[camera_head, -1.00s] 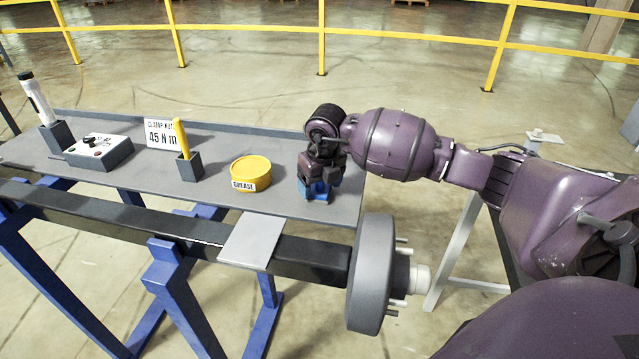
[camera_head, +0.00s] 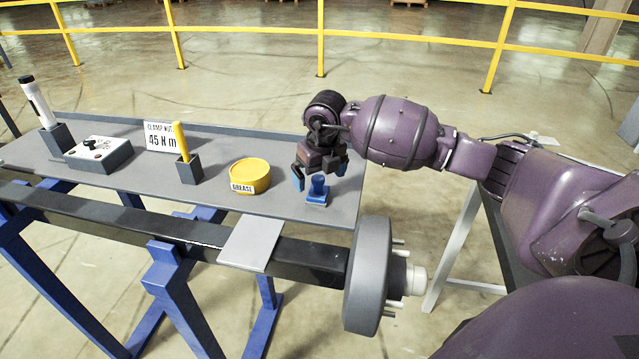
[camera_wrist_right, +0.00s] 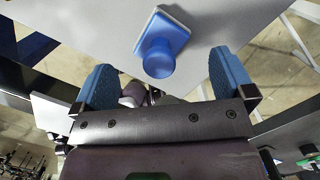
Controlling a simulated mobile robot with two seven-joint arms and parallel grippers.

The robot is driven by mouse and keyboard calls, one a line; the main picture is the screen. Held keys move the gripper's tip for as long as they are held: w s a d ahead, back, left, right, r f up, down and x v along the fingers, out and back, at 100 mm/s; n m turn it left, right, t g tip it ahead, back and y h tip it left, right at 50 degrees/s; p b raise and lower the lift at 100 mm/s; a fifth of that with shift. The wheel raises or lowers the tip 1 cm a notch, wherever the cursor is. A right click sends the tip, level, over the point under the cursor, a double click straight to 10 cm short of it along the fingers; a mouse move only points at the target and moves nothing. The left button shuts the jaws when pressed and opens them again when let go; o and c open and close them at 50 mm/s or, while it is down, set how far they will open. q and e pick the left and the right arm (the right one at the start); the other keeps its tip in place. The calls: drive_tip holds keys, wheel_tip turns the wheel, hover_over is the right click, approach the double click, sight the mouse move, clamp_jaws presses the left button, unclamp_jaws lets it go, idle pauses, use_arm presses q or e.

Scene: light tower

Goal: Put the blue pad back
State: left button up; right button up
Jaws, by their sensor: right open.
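The blue pad (camera_head: 317,190), a small block with a rounded knob on top, stands upright on the grey bench top (camera_head: 215,198) near its right end. My right gripper (camera_head: 320,180) is open just above and behind it, with blue fingertips spread to either side. In the right wrist view the pad (camera_wrist_right: 160,45) lies beyond and between the fingertips (camera_wrist_right: 165,85), touching neither. My left gripper is in neither view.
A yellow grease tin (camera_head: 250,177) stands left of the pad. A grey hub with studs (camera_head: 370,275) is in front.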

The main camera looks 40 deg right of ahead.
sight(322, 195)
use_arm(q)
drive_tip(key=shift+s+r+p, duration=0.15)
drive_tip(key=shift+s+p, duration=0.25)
drive_tip(key=shift+p, duration=0.05)
use_arm(e)
wheel_tip(322, 195, up, 8)
drive_tip(key=s, duration=0.1)
drive_tip(key=shift+s+r, duration=0.15)
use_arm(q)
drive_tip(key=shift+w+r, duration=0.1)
use_arm(e)
drive_tip(key=shift+a, duration=0.1)
